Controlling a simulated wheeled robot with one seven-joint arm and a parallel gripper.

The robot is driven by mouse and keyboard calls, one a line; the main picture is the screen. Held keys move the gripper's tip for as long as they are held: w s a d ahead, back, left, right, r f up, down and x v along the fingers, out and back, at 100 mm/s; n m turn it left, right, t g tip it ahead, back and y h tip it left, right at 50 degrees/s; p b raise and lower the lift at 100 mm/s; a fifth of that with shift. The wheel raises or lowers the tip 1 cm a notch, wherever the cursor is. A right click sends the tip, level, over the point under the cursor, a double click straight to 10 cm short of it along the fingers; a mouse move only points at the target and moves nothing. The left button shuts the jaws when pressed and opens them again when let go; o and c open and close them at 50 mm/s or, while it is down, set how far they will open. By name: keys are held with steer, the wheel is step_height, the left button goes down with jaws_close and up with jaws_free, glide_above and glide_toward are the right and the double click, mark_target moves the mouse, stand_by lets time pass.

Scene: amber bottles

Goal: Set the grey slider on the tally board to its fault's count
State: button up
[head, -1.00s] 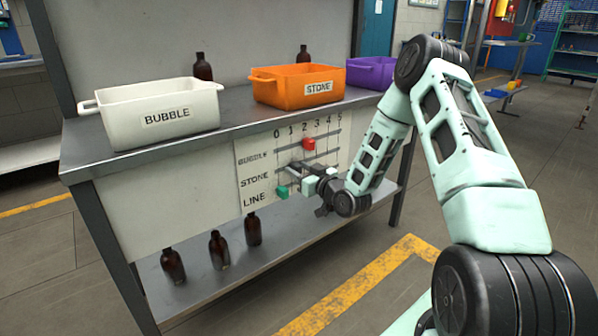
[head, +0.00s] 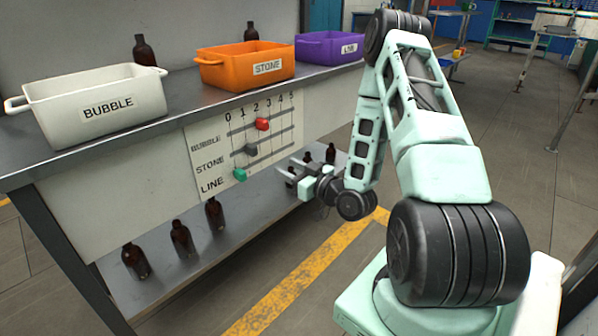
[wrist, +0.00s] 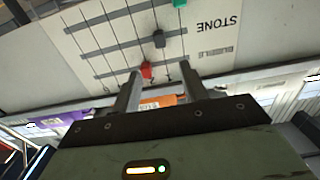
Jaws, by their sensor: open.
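The tally board (head: 210,178) hangs on the bench front, with rows BUBBLE, STONE and LINE and columns 0 to 5. The grey slider (head: 251,149) is on the STONE row, at about the 1 line; it also shows in the wrist view (wrist: 159,39). The red slider (head: 262,124) is on the BUBBLE row near 2. The green slider (head: 239,174) is on the LINE row near 0. My gripper (head: 287,169) is open and empty, right of the sliders and apart from the board. In the wrist view its fingers (wrist: 160,76) point at the board, clear of the grey slider.
White BUBBLE (head: 60,112), orange STONE (head: 225,75) and purple LINE (head: 320,50) bins stand on the bench top (head: 180,100). Amber bottles stand behind the bins (head: 144,50) and on the lower shelf (head: 181,238). Their contents are hidden.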

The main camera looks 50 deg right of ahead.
steer(key=shift+s, duration=1.6)
steer(key=shift+w, duration=0.1)
